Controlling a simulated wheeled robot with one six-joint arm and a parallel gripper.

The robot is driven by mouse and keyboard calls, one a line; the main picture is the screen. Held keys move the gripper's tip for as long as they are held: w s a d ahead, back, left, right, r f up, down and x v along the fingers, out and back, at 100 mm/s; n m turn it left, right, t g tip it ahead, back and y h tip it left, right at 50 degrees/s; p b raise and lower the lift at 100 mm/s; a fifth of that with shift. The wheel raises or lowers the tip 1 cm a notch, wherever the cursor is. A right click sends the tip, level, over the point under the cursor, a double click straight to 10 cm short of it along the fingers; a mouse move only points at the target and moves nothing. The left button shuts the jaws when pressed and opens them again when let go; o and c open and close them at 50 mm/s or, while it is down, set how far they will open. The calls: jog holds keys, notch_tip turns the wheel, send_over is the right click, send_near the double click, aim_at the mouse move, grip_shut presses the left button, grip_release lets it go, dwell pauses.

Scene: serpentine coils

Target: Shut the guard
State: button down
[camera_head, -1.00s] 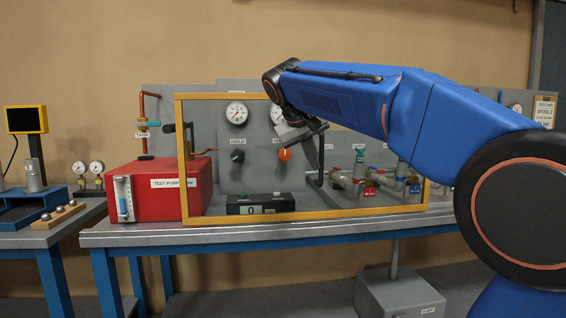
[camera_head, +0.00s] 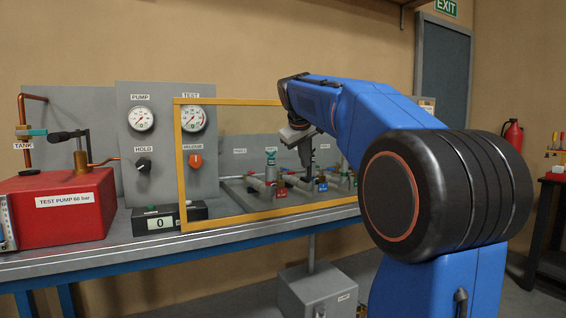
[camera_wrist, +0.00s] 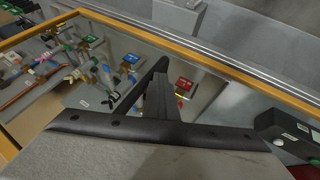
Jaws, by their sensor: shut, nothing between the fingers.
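The guard is a clear panel in a yellow frame (camera_head: 180,170) standing along the front of the bench. In the head view its left post stands at the readout box's right end, and its pane lies over the release knob and the valve manifold. Its yellow frame (camera_wrist: 225,70) also crosses the wrist view. My gripper (camera_wrist: 160,78) is shut and empty, with its dark fingers close to the pane.
The readout box (camera_head: 165,219), showing 0, sits on the bench (camera_head: 60,261), left of the guard. A red test pump (camera_head: 65,215) stands further left. A grey sump box (camera_head: 318,293) is below the bench. A dark cart (camera_head: 548,225) stands right.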

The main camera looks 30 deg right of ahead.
jog(key=s+d, duration=0.1)
jog(key=d, duration=2.3)
jog(key=shift+s, duration=0.4)
jog(key=shift+d+r, duration=0.1)
jog(key=s+a+r, duration=0.4)
jog(key=a+r, duration=0.3)
jog(key=a, duration=0.1)
jog(key=shift+s+a+r, duration=0.35)
jog(key=shift+r, duration=0.05)
